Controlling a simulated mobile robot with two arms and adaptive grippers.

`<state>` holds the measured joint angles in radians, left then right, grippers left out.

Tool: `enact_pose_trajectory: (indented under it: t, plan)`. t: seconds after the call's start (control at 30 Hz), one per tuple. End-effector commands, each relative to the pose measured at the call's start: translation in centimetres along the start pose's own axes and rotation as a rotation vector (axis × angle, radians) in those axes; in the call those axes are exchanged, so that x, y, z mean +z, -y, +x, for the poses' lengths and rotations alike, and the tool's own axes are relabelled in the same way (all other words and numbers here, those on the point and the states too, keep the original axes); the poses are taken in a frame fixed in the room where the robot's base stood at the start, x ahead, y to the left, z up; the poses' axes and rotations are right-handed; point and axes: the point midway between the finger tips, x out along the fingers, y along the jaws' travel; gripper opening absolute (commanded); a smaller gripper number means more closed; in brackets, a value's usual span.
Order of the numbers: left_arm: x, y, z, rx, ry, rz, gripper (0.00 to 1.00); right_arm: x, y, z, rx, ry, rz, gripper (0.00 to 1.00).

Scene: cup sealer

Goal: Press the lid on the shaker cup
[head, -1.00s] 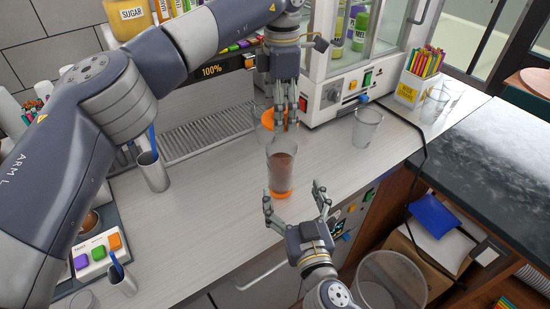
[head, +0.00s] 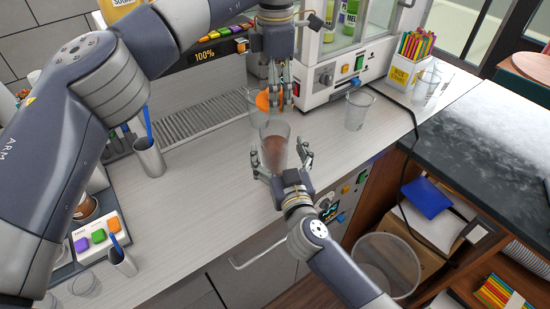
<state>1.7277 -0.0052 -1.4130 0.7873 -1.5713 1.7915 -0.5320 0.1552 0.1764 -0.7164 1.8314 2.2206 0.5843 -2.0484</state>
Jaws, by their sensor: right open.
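The shaker cup (head: 273,147), clear with brown drink inside, stands upright and uncovered near the counter's front edge. My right gripper (head: 284,166) is open, its fingers on either side of the cup's lower part; I cannot tell whether they touch it. The orange lid (head: 263,102) is held up behind the cup, at the fingertips of my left gripper (head: 277,97), which points down and appears shut on the lid's right side. The lid is off the cup. The cup's base is hidden by my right gripper.
An empty clear cup (head: 358,110) stands to the right, and another clear cup (head: 253,108) is partly behind the lid. A metal holder (head: 149,158) stands at left. The dispenser cabinet (head: 345,72) is behind. The counter between holder and shaker cup is clear.

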Motion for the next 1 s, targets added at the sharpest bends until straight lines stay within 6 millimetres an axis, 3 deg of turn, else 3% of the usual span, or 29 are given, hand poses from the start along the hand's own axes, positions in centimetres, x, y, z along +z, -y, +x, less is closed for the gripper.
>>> enact_pose_trajectory:
  t: [0.23,0.63,0.93,1.0]
  plan:
    - [0.0,0.0,0.0,0.000,0.000,0.000,0.47,0.0,0.0,3.0,0.000,0.000,0.001,0.84]
    - [0.0,0.0,0.0,0.000,0.000,0.000,0.47,0.0,0.0,3.6,-0.001,0.000,0.000,0.84]
    - [0.0,0.0,0.0,0.000,0.000,0.000,0.47,0.0,0.0,3.6,0.000,0.000,0.000,0.18]
    - [0.0,0.0,0.0,0.000,0.000,0.000,0.47,0.0,0.0,3.6,0.000,0.000,0.000,0.17]
